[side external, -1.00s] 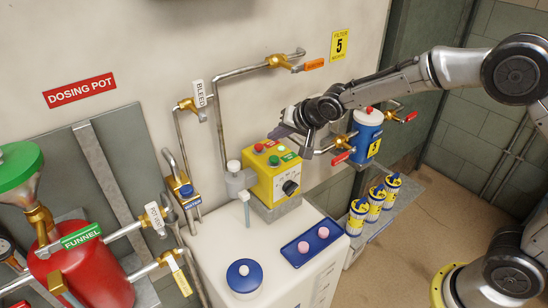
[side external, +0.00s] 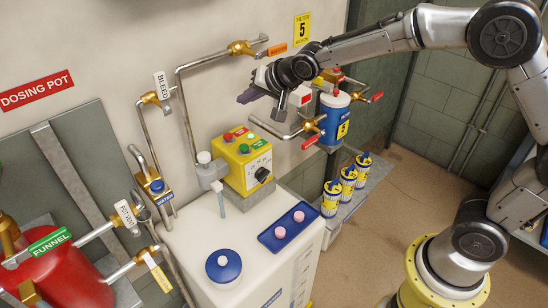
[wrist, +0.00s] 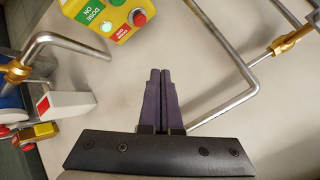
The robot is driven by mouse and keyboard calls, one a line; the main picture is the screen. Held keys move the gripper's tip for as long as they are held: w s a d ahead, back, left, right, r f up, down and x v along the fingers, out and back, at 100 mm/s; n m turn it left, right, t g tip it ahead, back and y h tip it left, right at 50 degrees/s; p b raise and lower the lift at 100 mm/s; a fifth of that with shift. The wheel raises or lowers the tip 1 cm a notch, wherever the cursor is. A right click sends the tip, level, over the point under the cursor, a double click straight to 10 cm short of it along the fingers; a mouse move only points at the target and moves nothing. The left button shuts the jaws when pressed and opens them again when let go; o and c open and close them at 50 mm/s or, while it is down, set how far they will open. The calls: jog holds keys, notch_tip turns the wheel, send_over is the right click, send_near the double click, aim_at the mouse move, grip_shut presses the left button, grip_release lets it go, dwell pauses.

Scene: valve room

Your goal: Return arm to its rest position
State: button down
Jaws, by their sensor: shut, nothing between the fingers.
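My gripper (side external: 246,97) is raised above and to the right of the yellow control box in the side view, in front of the wall. Its dark fingers are together with nothing between them, as the wrist view (wrist: 162,84) shows. The fingers are apart from the box and from the pipes.
The blue filter housing (side external: 334,120) with red-handled valves stands close below my wrist. A bent steel pipe (side external: 186,100) runs along the wall to the left. Several canisters (side external: 348,180) stand on the shelf.

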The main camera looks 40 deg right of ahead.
jog(key=s+d+r+n+h, duration=0.1)
jog(key=s+d+r, duration=0.2)
jog(key=s+r, duration=0.4)
jog(key=s+d+r, duration=0.2)
jog(key=s+r, duration=0.4)
jog(key=s, duration=0.3)
jog(key=s+f+n+g, duration=0.2)
jog(key=s+f, duration=0.3)
jog(key=s, duration=0.5)
jog(key=s+f+n+g, duration=0.2)
jog(key=s+f+n, duration=0.3)
jog(key=s, duration=0.6)
jog(key=shift+s+d+f+g, duration=0.25)
jog(key=shift+d+f+g, duration=0.1)
jog(key=shift+d, duration=0.1)
